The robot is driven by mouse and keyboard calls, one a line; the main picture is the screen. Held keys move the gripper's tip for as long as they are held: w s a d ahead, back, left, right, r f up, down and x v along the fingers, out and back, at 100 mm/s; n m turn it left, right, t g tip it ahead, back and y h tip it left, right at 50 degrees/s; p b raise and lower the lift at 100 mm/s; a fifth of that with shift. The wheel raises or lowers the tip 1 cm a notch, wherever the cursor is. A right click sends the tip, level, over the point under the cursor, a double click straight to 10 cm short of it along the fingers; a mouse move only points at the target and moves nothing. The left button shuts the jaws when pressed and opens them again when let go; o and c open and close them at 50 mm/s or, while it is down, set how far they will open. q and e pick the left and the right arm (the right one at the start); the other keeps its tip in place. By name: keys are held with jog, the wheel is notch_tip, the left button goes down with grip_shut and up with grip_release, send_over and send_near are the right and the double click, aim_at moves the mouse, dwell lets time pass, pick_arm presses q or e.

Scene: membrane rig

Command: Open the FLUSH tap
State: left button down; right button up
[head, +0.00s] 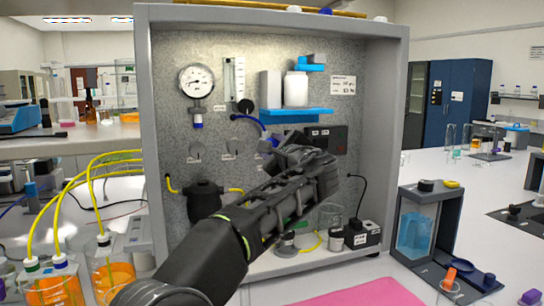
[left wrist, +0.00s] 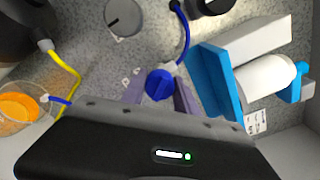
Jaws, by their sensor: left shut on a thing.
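A blue tap knob (left wrist: 159,84) shows on the rig's panel in the left wrist view, with a blue tube rising from beside it. A little of the knob also shows in the head view (head: 271,142). My left gripper (left wrist: 161,92) has one finger on each side of the knob and is shut on it. In the head view my left gripper (head: 283,147) reaches in from lower left and covers most of the knob. The label beside the knob is too small to read, so I cannot confirm that it says FLUSH. My right gripper is not in view.
A blue shelf (head: 296,113) with a white bottle (head: 295,89) sits just above my gripper. A gauge (head: 197,82) and flowmeter (head: 234,78) are on the upper panel. A black housing (head: 203,201) is lower left. Orange-filled bottles (head: 115,275) stand left of the rig.

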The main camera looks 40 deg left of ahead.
pick_arm(q)
jog(key=n+b, duration=0.1)
jog(key=n, duration=0.1)
jog(key=n+b, duration=0.2)
jog(key=n, duration=0.1)
jog(key=shift+f+n, duration=0.2)
jog(key=shift+n, duration=0.1)
jog(key=shift+n+b, duration=1.25)
jog(key=shift+n, duration=0.95)
jog(key=shift+r, duration=0.1)
jog(key=c, duration=0.9)
grip_release()
